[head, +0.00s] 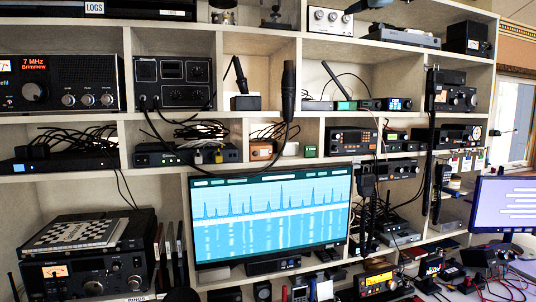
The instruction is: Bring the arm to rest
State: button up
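My gripper does not show in the head view, and I cannot make out any part of my arm with certainty. Whether it is open or shut is not shown. The view is filled by a cream cubby shelf (226,122) packed with radio gear. A dark shape (366,5) is cut off at the top edge, and I cannot tell what it is.
A large monitor (270,217) with a blue spectrum display stands at the centre. A second monitor (505,204) is at the right. A black microphone (288,92) hangs in front of the shelf. A checkered board (84,232) lies on a radio (95,272). Loose cables crowd the lower right.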

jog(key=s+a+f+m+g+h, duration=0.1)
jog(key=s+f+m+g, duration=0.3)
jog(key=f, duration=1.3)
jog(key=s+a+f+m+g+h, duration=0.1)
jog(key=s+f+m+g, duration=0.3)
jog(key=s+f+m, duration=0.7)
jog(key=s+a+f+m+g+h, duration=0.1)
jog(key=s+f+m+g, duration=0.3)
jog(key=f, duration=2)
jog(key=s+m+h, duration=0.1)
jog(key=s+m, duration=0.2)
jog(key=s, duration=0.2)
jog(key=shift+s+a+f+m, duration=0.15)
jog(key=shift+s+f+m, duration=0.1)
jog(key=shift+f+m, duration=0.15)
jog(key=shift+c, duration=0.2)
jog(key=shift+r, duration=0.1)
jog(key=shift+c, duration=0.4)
